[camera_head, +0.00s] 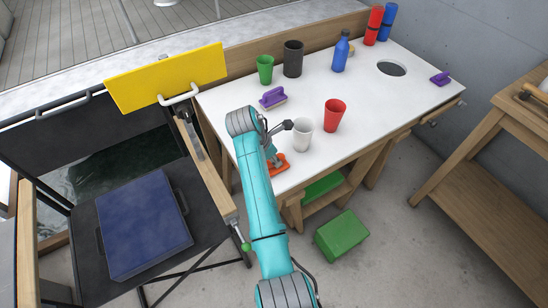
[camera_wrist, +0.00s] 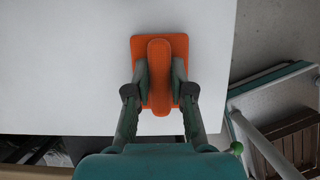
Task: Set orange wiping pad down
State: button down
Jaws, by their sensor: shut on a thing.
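The orange wiping pad (camera_wrist: 160,45) has a flat base and a raised handle. In the wrist view my gripper (camera_wrist: 160,82) is shut on its handle, one finger on each side. In the head view the orange pad (camera_head: 277,164) shows at the near left corner of the white table (camera_head: 375,115), partly hidden by my arm. It is over the tabletop close to the front edge. I cannot tell whether its base touches the surface.
A white cup (camera_head: 302,136) and a red cup (camera_head: 334,115) stand right of the pad. A round hole (camera_head: 391,69) is at the right.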

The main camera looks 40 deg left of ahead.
jog(key=shift+f, duration=0.1)
jog(key=c, duration=0.9)
grip_release()
jog(key=shift+c, duration=0.2)
jog(key=c, duration=0.4)
jog(key=shift+v, duration=1.5)
notch_tip(320, 180, up, 12)
